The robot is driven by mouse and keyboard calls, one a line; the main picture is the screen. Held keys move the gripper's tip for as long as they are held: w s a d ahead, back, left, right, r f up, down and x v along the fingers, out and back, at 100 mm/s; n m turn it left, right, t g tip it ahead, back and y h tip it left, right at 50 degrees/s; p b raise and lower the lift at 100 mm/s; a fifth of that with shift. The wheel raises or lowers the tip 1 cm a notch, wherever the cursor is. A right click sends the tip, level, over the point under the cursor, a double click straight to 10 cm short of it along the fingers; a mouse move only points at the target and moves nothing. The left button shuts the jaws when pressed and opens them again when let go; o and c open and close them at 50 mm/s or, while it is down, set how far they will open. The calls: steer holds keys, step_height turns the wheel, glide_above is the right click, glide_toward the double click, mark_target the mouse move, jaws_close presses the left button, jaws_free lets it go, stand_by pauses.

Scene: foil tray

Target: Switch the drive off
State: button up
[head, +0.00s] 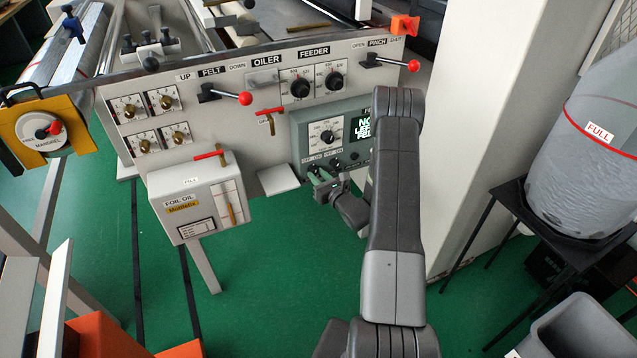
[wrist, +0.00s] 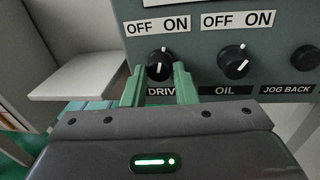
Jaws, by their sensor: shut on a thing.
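The DRIVE knob (wrist: 159,63) is a small black knob with a white mark, below the words OFF and ON on a grey-green control box (head: 296,140). Its mark looks close to upright in the wrist view, between OFF and ON; I cannot tell its exact setting. My gripper (wrist: 160,82) has its green fingers shut on the knob, one on each side, and partly covers the DRIV(E) label. In the head view my gripper (head: 319,174) is at the lower left of the box, and the knob is hard to make out there.
The OIL knob (wrist: 234,62) is just right, its mark tilted toward ON. The black JOG BACK button (wrist: 306,58) is farther right. A pale shelf (wrist: 85,78) juts out at the left.

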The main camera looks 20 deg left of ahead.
steer(key=n+b, duration=0.1)
steer(key=b, duration=0.2)
steer(key=n+b, duration=0.2)
steer(key=b, duration=0.1)
steer(key=n+b, duration=0.2)
steer(key=shift+f+h+b, duration=0.25)
steer(key=shift+h+b, duration=0.15)
steer(key=n+b, duration=0.2)
steer(key=b, duration=0.2)
steer(key=shift+r+n, duration=0.15)
steer(key=shift+n, duration=0.15)
steer(key=shift+r+n+h+b, duration=0.15)
steer(key=shift+n+h+b, duration=0.25)
steer(key=shift+b, duration=0.65)
steer(key=shift+r, duration=0.15)
steer(key=o, duration=1)
